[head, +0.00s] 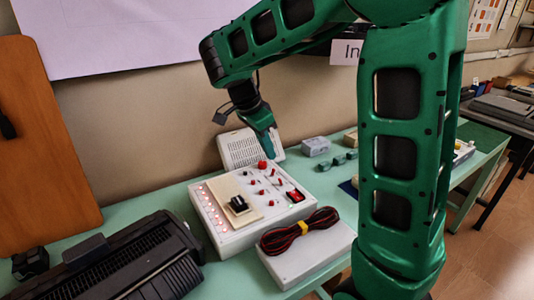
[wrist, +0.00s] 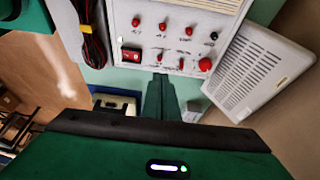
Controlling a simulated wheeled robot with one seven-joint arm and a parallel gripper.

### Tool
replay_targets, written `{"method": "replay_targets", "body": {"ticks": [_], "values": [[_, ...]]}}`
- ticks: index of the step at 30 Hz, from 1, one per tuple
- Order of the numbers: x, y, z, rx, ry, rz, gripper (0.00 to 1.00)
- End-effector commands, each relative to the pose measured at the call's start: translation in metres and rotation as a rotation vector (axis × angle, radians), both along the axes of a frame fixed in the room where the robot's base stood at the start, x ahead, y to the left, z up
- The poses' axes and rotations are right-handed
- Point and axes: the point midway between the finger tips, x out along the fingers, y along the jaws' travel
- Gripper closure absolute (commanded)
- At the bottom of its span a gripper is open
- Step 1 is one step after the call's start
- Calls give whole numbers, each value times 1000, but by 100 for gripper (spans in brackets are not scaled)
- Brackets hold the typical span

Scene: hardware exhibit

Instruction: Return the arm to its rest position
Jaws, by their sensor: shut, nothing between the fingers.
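My green arm reaches across the right half of the head view, bent over the table. My gripper (head: 265,150) points down just above the far edge of a white control box (head: 240,225) with red knobs, a black component and a row of red lights. The fingers are shut and empty. In the wrist view my gripper (wrist: 160,90) shows as closed green fingers beside the edge of the control box (wrist: 215,20). I cannot tell for sure whether the fingertips touch the box.
A white vented box (head: 235,148) leans by the wall behind. A grey box with a red-black cable coil (head: 300,230) lies in front. A black machine (head: 120,265) fills the lower left. Small blocks (head: 316,146) sit to the right on the green table.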

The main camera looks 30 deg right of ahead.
Motion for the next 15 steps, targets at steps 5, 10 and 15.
{"method": "replay_targets", "body": {"ticks": [5,10,15], "values": [[0,0,0,0,0,0,100],[0,-1,0,0,0,-1,100],[-17,-16,3,8,24,42,100]]}}
